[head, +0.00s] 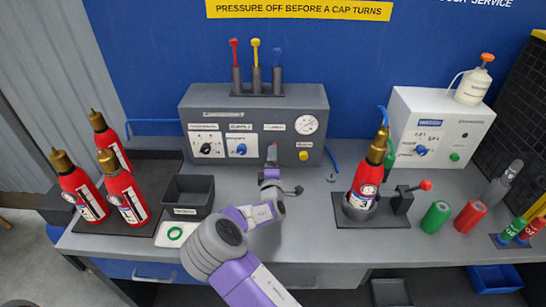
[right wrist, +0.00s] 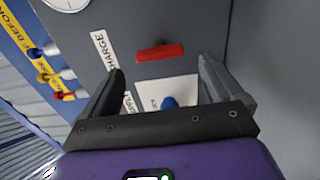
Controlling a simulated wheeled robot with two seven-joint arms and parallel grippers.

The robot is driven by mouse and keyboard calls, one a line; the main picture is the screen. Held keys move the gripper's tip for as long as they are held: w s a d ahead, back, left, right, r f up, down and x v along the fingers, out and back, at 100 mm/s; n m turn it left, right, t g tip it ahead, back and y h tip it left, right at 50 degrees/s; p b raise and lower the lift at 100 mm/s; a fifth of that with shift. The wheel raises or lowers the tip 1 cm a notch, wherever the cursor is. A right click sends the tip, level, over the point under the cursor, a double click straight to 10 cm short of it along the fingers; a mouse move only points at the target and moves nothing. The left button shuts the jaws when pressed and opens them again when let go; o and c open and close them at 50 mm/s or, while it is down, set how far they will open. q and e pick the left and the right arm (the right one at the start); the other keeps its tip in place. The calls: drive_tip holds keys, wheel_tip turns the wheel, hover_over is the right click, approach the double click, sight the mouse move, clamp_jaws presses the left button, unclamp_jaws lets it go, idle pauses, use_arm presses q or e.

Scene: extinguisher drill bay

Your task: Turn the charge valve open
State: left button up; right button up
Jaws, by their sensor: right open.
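The charge valve is a red bar handle (right wrist: 160,52) on the grey panel, beside the label CHARGE (right wrist: 104,62) in the right wrist view. The bar lies across the line of the label's text. In the head view my right gripper hides it. My right gripper (head: 272,152) is in front of the panel (head: 225,99). In the right wrist view its two fingers (right wrist: 162,68) are apart and empty. The handle shows just beyond the fingertips, between them in the picture; I see no contact. My left gripper is not in view.
A blue knob on a white plate (right wrist: 182,91) is close to the fingers. The panel also carries a gauge (head: 307,124) and a yellow button (head: 303,156). An extinguisher (head: 368,180) stands in a holder at right; several stand at left. A black bin (head: 188,206) is left of my arm.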

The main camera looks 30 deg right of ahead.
drive_tip(key=shift+v, duration=1.95)
